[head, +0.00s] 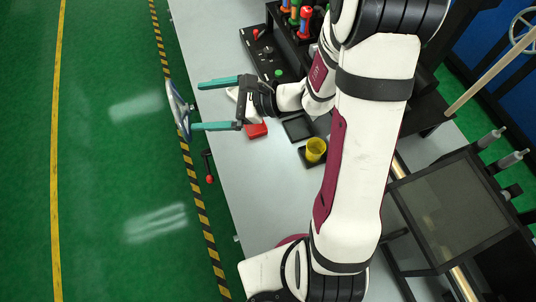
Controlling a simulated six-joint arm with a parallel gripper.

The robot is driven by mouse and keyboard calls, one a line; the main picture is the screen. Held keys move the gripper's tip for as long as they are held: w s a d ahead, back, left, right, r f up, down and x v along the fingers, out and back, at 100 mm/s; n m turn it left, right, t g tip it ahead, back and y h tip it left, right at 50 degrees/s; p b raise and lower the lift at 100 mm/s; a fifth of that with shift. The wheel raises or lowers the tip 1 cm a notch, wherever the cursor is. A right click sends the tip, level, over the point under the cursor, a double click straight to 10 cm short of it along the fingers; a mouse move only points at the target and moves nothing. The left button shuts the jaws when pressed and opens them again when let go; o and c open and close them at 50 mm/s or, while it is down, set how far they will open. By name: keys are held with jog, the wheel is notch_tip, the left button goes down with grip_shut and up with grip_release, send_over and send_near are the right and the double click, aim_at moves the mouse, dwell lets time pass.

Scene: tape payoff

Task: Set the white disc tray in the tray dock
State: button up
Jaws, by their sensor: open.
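My gripper (196,106) is open, with its two teal fingers spread wide and pointing left over the table's left edge. A thin pale ring-like thing with a bluish rim (178,110) stands steeply tilted just beyond the fingertips. I cannot tell whether it touches them or whether it is a wheel or a disc. I cannot surely make out the white disc tray; a white patch (232,93) shows partly hidden behind the gripper. A black, shallow square holder (298,128) lies on the table right of the gripper, but I cannot tell whether it is the tray dock.
A red block (257,131) lies by the gripper's base. A yellow cup (316,149) stands on a dark base. Several colored-handled tools stand in a black rack (289,42) at the back. The near part of the grey table (258,195) is clear. A dark screen (446,208) is at right.

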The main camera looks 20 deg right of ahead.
jog(key=s+a+r+n+g, duration=0.4)
jog(key=s+a+n+g, duration=0.15)
jog(key=s, duration=0.35)
jog(key=s+d+n+g+h, duration=0.1)
jog(key=s+d+n+h, duration=0.1)
jog(key=s, duration=0.4)
jog(key=s+d+n+g+h, duration=0.2)
jog(key=s+n+h, duration=0.2)
jog(key=s+n, duration=0.2)
jog(key=shift+d+h, duration=0.3)
jog(key=shift+d, duration=0.05)
jog(key=s+d+h, duration=0.1)
jog(key=d, duration=0.1)
jog(key=d+n+t+h, duration=0.1)
jog(key=s+d+n+h, duration=0.1)
jog(key=d, duration=0.1)
jog(key=shift+s+d+h, duration=0.3)
jog(key=shift+s+h, duration=0.05)
jog(key=shift+h, duration=0.05)
